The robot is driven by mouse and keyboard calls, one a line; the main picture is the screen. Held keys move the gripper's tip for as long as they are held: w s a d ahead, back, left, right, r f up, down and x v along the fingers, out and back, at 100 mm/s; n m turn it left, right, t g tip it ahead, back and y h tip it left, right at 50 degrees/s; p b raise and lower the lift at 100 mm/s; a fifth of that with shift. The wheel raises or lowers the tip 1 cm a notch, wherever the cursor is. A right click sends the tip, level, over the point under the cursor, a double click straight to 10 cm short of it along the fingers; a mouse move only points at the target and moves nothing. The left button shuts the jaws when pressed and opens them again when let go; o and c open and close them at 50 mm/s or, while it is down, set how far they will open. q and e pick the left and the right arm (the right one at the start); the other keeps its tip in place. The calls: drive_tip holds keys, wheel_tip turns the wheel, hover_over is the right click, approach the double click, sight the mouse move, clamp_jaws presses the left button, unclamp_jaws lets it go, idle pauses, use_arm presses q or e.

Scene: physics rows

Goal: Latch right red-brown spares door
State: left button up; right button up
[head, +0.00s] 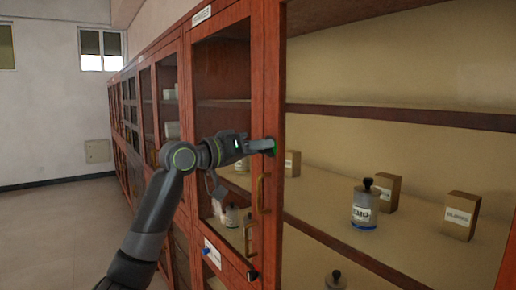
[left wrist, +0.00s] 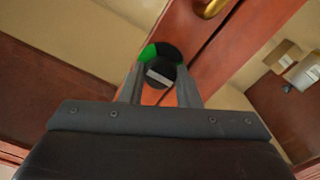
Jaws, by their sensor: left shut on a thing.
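A red-brown glazed cabinet door (head: 275,80) has its upright stile near the middle of the head view, with shelves showing to its right. My left gripper (head: 262,147) is at this stile, shut on a round dark latch knob with a green part (head: 274,147). In the left wrist view the black and green knob (left wrist: 160,62) sits between the fingertips, with a pale bar across it. A brass handle (head: 263,192) is below the gripper; it also shows in the left wrist view (left wrist: 213,8). Whether the door is flush with its frame is unclear. My right gripper is out of view.
A second brass handle (head: 248,235) is lower left. Shelves hold a labelled glass jar (head: 364,208) and brown boxes (head: 461,215). More cabinets (head: 150,105) run back along the left. The floor (head: 55,230) at left is clear.

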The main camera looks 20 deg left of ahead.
use_arm(q)
drive_tip(key=m+b, duration=0.1)
drive_tip(key=m, duration=0.3)
drive_tip(key=shift+m, duration=0.4)
drive_tip(key=m, duration=0.4)
drive_tip(key=shift+b, duration=0.35)
drive_tip(key=m, duration=0.5)
drive_tip(key=shift+s+d+f+b, duration=0.1)
drive_tip(key=shift+b, duration=0.3)
drive_tip(key=shift+m, duration=2.1)
drive_tip(key=shift+b, duration=0.3)
drive_tip(key=o, duration=1)
drive_tip(key=shift+c, duration=0.2)
